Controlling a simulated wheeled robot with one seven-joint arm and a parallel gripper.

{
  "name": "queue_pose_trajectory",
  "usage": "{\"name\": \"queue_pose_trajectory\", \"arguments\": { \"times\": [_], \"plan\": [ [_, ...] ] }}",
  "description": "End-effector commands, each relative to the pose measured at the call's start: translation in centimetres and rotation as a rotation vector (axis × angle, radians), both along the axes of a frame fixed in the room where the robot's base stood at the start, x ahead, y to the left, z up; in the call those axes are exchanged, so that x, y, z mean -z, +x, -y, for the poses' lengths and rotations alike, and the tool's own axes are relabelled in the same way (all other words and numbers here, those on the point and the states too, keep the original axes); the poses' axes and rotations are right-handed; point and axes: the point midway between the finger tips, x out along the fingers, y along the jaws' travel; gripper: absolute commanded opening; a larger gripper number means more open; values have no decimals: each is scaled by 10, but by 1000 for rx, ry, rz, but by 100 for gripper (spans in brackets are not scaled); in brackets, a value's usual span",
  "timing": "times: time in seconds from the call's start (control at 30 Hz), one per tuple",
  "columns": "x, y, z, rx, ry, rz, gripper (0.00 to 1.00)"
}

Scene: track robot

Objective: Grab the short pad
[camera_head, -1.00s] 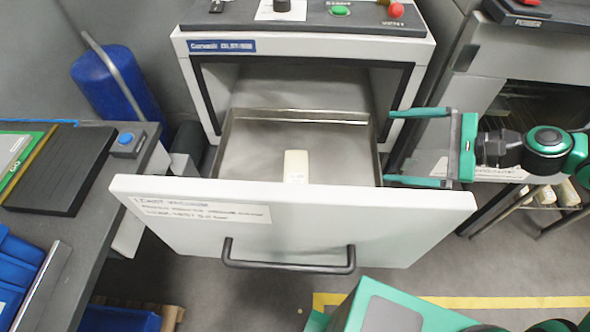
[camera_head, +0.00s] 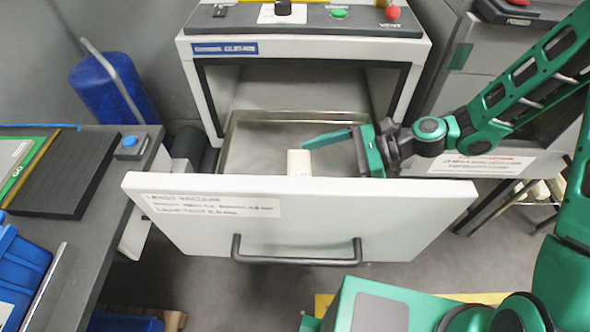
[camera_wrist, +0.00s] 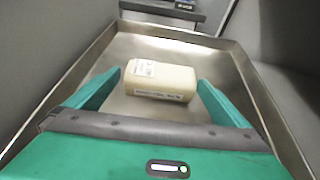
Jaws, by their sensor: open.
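The pad, a short cream block (camera_head: 298,162) with a small printed label, lies in the open metal drawer tray (camera_head: 250,135). In the wrist view the pad (camera_wrist: 158,80) lies just ahead of my gripper (camera_wrist: 160,92), roughly centred between the two green fingers. The fingers are open and stand apart from it. In the head view my gripper (camera_head: 318,150) reaches into the drawer from the right. Its nearer finger is hidden behind the drawer front, as is the pad's lower end.
The white drawer front (camera_head: 300,215) with its black handle (camera_head: 298,258) rises in front of the tray. Tray walls close in on both sides. The vacuum machine's housing (camera_head: 310,45) stands above and behind. A bench (camera_head: 110,205) is at the left.

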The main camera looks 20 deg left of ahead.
Motion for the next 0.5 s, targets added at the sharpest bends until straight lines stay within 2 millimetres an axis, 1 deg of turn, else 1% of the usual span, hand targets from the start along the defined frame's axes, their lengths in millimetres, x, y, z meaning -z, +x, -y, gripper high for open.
{"name": "queue_pose_trajectory", "arguments": {
  "times": [0.13, 0.3, 0.4, 0.5],
  "plan": [
    [3, -4, -10, -2, 0, 0, 100],
    [11, -10, -31, -1, 1, 0, 100],
    [15, -12, -41, 1, 2, 1, 100],
    [17, -14, -46, 2, 1, 0, 100]
  ]
}}
